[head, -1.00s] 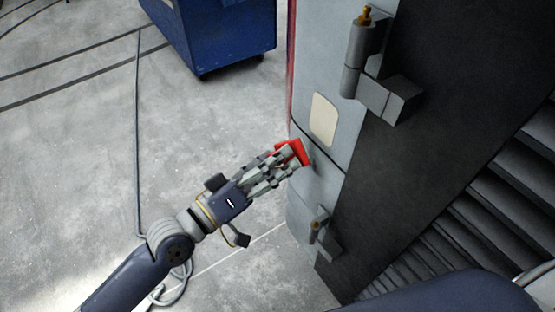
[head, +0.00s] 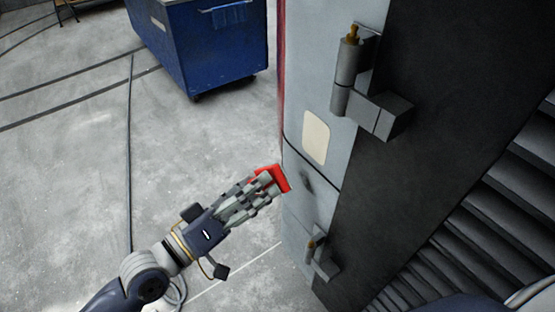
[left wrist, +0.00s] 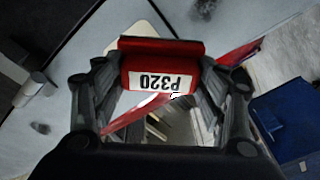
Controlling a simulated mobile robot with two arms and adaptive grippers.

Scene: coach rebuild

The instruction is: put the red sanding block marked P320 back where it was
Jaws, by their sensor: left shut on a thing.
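The red sanding block (head: 272,178) is held between the fingers of my left gripper (head: 266,186). In the left wrist view the block (left wrist: 160,50) shows a white label reading P320, upside down in the picture. My left gripper (left wrist: 160,105) is shut on it, with fingers at both sides. In the head view the block is beside the grey coach panel (head: 305,190); I cannot tell if it touches. My right gripper is not in view. The place where the block was cannot be made out.
A blue wheeled cart (head: 205,50) stands on the concrete floor at the back; it also shows in the left wrist view (left wrist: 285,120). Grey hinges (head: 365,90) stick out from the panel. Dark steps (head: 480,230) lie at the right. A dark cable (head: 128,150) runs along the floor at left.

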